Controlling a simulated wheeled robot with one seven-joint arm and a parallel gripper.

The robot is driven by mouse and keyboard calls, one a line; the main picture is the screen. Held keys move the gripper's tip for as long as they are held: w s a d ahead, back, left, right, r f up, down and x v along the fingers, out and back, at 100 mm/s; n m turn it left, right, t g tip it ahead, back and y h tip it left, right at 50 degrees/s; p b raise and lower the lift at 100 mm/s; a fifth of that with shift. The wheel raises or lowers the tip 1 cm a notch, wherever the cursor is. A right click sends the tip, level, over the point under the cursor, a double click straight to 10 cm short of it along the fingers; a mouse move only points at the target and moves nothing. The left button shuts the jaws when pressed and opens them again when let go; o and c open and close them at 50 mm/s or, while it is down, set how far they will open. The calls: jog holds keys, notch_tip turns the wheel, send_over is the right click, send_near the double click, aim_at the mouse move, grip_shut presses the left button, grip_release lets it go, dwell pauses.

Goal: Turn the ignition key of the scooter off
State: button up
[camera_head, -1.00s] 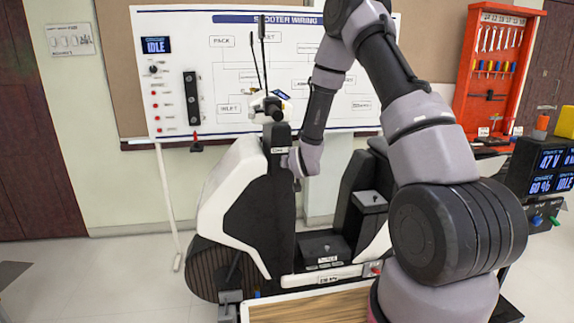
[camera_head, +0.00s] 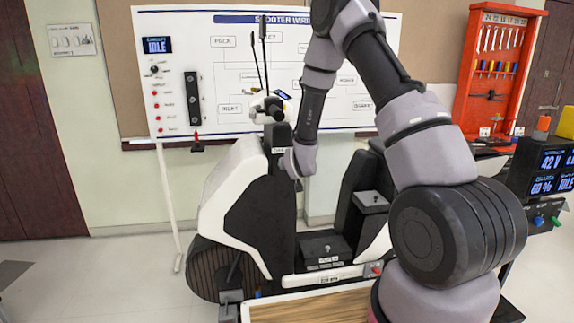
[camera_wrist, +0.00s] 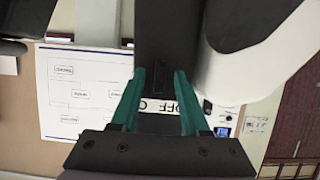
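The scooter (camera_head: 232,205), black and white, stands in front of me. Its dark steering column (camera_head: 277,140) carries a small white label near the end of my arm. In the wrist view the label (camera_wrist: 162,106) appears upside down, reads "OFF" and is partly cut off. My gripper (camera_wrist: 160,72) has two teal fingers, apart, on either side of the dark column face. A thin dark shape, perhaps the ignition key (camera_wrist: 160,77), shows between the fingertips, but it blends into the column. No contact with it is visible. In the head view my wrist hides the fingers.
Handlebar and tall mirror stalks (camera_head: 262,60) rise above the column. The scooter's seat part (camera_head: 358,190) stands to the right of my wrist. A wiring board (camera_head: 225,60) is behind, a red tool rack (camera_head: 490,65) at right. A display (camera_head: 545,165) reads "IDLE".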

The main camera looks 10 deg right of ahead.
jog(key=shift+s, duration=0.1)
jog(key=v, duration=1)
jog(key=shift+s, duration=0.3)
jog(key=shift+r, duration=0.2)
jog(key=s+d+r+m+g+y, duration=0.15)
jog(key=s+r, duration=0.25)
jog(key=r, duration=0.4)
jog(key=s+d+r+m+g+h, duration=0.1)
jog(key=s+d+r, duration=0.15)
jog(key=r, duration=0.55)
jog(key=s+d+r+m+g, duration=0.1)
jog(key=s+r, duration=0.3)
jog(key=s, duration=0.7)
jog(key=s+d+r+m+g+y, duration=0.1)
jog(key=s+r, duration=0.3)
jog(key=s, duration=0.8)
jog(key=shift+r+g, duration=0.3)
jog(key=shift+g, duration=0.55)
jog(key=shift+y, duration=0.25)
